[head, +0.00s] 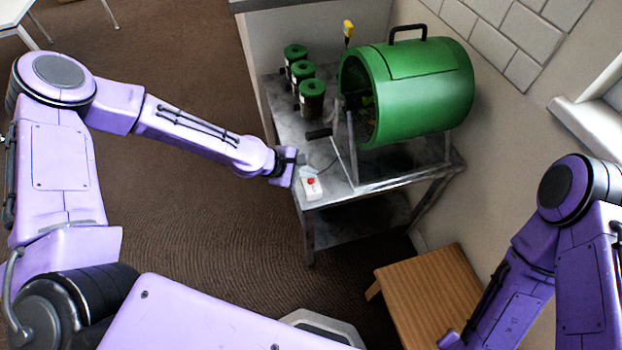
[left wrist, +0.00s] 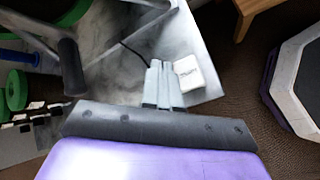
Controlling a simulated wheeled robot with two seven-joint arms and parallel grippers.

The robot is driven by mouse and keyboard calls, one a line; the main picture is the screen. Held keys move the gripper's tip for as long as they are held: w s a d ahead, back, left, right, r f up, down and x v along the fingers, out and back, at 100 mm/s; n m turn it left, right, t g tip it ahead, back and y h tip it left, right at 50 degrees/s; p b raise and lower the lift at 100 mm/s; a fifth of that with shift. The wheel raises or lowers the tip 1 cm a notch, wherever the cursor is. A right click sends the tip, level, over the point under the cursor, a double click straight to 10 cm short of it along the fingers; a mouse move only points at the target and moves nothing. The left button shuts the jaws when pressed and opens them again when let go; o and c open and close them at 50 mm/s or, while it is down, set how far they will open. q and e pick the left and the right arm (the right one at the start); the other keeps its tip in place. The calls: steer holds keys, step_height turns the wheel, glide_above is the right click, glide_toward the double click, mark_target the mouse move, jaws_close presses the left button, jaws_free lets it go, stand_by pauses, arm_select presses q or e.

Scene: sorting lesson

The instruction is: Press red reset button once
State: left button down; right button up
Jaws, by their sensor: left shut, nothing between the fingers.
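The red button (head: 311,181) sits on a small white box (head: 313,190) at the front left corner of the grey metal table. The white box also shows in the left wrist view (left wrist: 188,76), just right of the fingertips; the red button cannot be made out there. My left gripper (head: 300,160) is shut and empty, its light fingers (left wrist: 165,70) pressed together. It is close beside the box, on its far side in the head view; whether it touches cannot be told. My right arm shows at the right edge of the head view, but its gripper is not visible.
A green drum (head: 430,90) with a black handle stands on the metal table (head: 400,170), its crank (head: 320,134) behind the button box. Several green-lidded jars (head: 312,97) stand at the back left. A wooden stool (head: 430,295) is in front. The wall is at right.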

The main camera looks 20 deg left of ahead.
mark_target(308, 183)
arm_select(q)
steer(key=shift+f, duration=0.15)
steer(key=shift+f+b, duration=0.3)
steer(key=shift+b, duration=0.05)
steer(key=shift+f+b, duration=0.45)
stand_by(0.7)
steer(key=shift+r, duration=0.15)
steer(key=shift+r+p, duration=0.75)
steer(key=shift+p, duration=0.1)
step_height(308, 183, up, 5)
steer(key=p, duration=0.4)
steer(key=shift+p, duration=0.3)
